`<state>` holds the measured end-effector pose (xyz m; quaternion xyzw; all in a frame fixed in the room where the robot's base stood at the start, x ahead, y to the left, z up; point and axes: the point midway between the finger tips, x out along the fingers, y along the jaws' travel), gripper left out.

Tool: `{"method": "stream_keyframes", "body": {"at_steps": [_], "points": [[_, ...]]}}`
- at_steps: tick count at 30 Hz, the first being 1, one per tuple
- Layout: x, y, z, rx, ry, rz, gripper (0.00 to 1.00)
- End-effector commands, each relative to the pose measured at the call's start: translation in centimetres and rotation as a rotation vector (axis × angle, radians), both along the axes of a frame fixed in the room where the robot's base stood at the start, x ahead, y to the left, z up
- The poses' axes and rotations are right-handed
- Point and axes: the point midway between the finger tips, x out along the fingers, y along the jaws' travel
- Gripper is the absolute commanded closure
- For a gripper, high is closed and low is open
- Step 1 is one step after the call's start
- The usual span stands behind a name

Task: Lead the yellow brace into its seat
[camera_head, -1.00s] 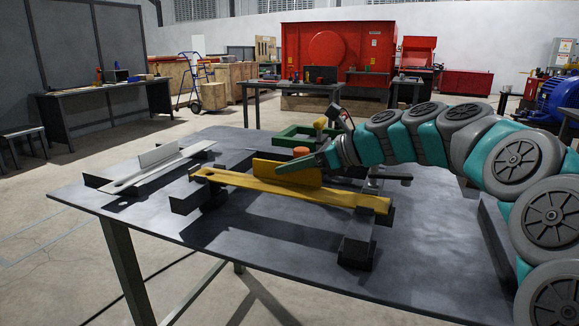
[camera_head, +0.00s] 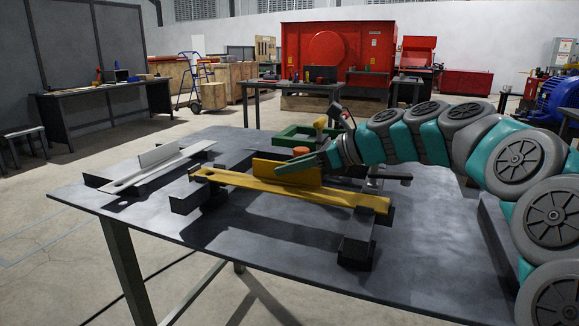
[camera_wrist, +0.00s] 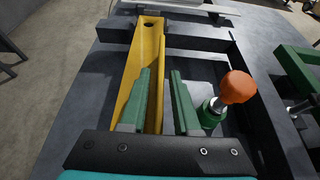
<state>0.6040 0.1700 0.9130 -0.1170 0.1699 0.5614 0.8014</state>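The yellow brace (camera_head: 290,190), a long flat bar with an upright flange, lies across dark supports on the table. Its left end is near a dark bracket (camera_head: 184,205) and its right end is over a dark block (camera_head: 357,240). My gripper (camera_head: 290,162) is at the flange's upper right part. In the wrist view the brace (camera_wrist: 143,60) runs away from me. My gripper (camera_wrist: 160,72) is open, its green fingers apart. The left finger overlaps the brace; the right one is on its right side. A yellow strip shows between them. Contact cannot be told.
An orange-knobbed clamp (camera_wrist: 236,88) stands close to the right finger. A grey brace (camera_head: 160,165) lies at the table's left. A green frame (camera_head: 300,134) stands behind. The table's front right (camera_head: 430,260) is clear.

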Motion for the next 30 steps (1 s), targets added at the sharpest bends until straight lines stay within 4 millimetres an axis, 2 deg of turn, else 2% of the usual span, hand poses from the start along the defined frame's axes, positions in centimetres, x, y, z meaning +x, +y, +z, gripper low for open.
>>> {"method": "stream_keyframes", "body": {"at_steps": [30], "points": [[-0.7, -2.0, 0.9, 0.001, -0.001, -0.003, 0.70]]}}
